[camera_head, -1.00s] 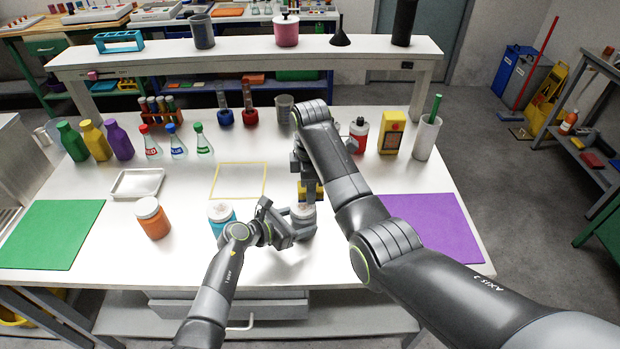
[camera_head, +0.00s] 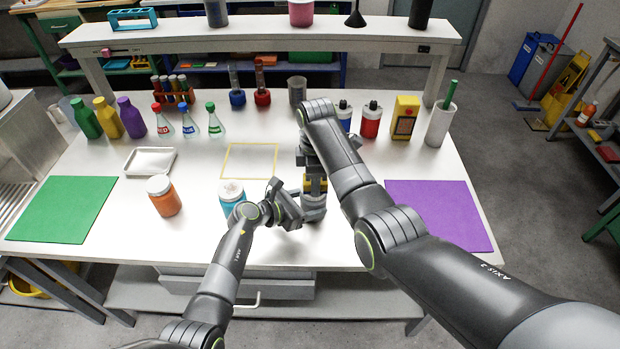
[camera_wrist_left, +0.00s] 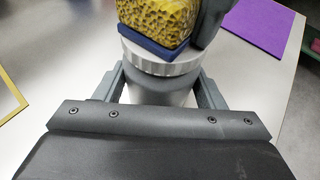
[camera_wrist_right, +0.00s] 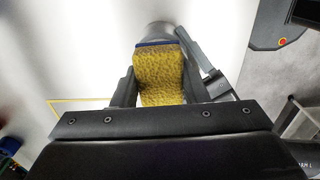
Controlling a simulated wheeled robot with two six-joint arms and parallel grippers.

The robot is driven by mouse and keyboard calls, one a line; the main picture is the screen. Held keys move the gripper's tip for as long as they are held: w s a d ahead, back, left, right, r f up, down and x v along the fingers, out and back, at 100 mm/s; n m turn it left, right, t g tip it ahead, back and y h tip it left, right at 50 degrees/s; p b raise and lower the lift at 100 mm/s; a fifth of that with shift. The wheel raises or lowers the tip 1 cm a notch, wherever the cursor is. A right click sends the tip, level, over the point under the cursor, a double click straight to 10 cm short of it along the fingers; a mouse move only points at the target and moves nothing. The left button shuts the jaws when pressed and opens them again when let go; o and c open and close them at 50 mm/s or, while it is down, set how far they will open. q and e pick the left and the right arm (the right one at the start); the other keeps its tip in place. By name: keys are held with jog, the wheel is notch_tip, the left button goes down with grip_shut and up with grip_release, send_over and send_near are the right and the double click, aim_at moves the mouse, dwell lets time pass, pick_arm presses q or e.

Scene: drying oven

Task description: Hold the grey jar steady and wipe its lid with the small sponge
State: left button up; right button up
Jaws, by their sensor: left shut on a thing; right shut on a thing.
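The grey jar (camera_head: 313,213) stands upright near the front middle of the table, partly hidden by my grippers in the head view. My left gripper (camera_wrist_left: 162,88) is shut around its body, below the pale ribbed lid (camera_wrist_left: 155,63). The small yellow sponge (camera_wrist_left: 155,20) has a dark blue underside, which appears to rest on the lid. My right gripper (camera_wrist_right: 160,82) is shut on the sponge from above; the sponge also shows between its fingers in the right wrist view (camera_wrist_right: 160,75).
A blue jar (camera_head: 231,208) and an orange jar (camera_head: 166,203) stand left of my left gripper. A yellow-outlined square (camera_head: 250,145) lies behind. A purple mat (camera_head: 440,215) is at right, a green mat (camera_head: 60,210) at left. Bottles and flasks line the back.

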jog(key=shift+d+f, duration=0.1)
jog(key=shift+d, duration=0.5)
jog(key=shift+d+r, duration=0.15)
jog(key=shift+r, duration=4.05)
jog(key=shift+f, duration=0.15)
